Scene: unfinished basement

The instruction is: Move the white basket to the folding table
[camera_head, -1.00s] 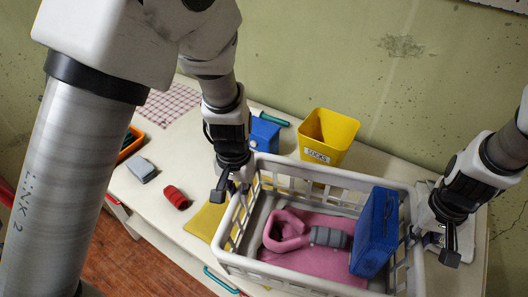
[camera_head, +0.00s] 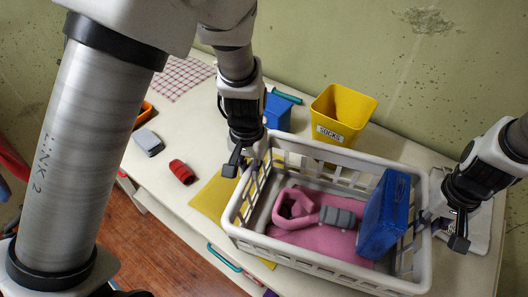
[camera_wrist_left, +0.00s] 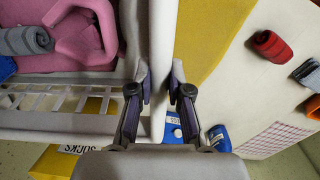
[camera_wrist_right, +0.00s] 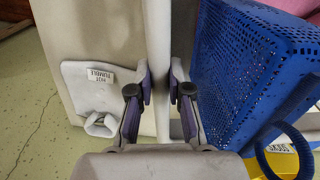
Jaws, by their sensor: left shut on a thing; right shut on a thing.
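The white basket (camera_head: 322,271) is a slatted laundry basket on or just above a pale work surface; I cannot tell whether it touches. A blue perforated container (camera_head: 385,217), a pink item (camera_head: 295,203) and a grey roll (camera_head: 338,216) are inside. My left gripper (camera_head: 246,166) is shut on the left rim, which runs between its fingers (camera_wrist_left: 160,88) in the left wrist view. My right gripper (camera_head: 437,222) is shut on the right rim, between its fingers (camera_wrist_right: 160,88) in the right wrist view. I cannot identify a folding table.
The pale surface (camera_head: 150,185) also holds a yellow bin (camera_head: 343,112) labelled SOCKS, a blue object (camera_head: 278,112), a red roll (camera_head: 181,172), a grey item (camera_head: 148,141) and a checked cloth (camera_head: 180,75). A yellow cloth (camera_head: 212,195) lies beside the basket. The wall is close behind. Brown floor (camera_head: 150,240) shows at front left.

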